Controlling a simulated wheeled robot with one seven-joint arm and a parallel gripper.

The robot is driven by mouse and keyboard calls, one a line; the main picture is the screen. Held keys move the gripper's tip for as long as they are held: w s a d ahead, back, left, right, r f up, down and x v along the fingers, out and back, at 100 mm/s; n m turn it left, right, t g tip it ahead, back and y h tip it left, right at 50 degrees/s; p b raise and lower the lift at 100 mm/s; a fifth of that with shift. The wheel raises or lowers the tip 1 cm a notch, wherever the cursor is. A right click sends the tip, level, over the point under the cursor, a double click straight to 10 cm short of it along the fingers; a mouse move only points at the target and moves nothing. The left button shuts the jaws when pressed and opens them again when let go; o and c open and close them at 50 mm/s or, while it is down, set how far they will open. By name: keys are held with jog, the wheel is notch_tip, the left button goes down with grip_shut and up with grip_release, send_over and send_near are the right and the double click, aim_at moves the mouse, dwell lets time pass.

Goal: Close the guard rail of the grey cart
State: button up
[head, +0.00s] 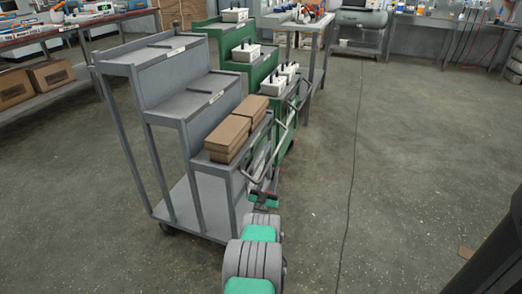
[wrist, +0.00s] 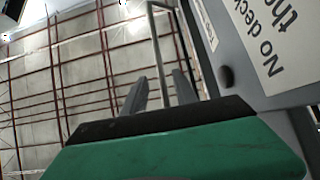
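The grey cart (head: 186,103) is stepped, with three shelf levels, and stands left of centre in the head view. Its guard rail (head: 249,178) is a thin bar frame sticking out at the cart's lower right end. My gripper (head: 263,197) is close beside this rail, low at the cart's end. In the wrist view the two fingers (wrist: 159,90) stand apart, and the thin rail (wrist: 158,48) rises between or just behind them. I cannot tell whether they touch it. The cart's grey panel with a printed label (wrist: 272,45) is close on the right.
Two brown boxes (head: 228,137) sit on the cart's lowest step. A green stepped cart (head: 210,34) with white items stands just behind. A workbench with crates (head: 35,81) is at the left. The floor (head: 415,130) at the right is open, crossed by a dark cable.

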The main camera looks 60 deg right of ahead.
aim_at(275, 152)
jog(key=b+x, duration=0.2)
jog(key=x, duration=0.4)
jog(key=shift+d+b, duration=0.2)
jog(key=shift+b, duration=0.1)
jog(key=shift+x, duration=0.8)
jog(key=shift+a+r, duration=0.1)
jog(key=shift+c, duration=0.3)
grip_shut()
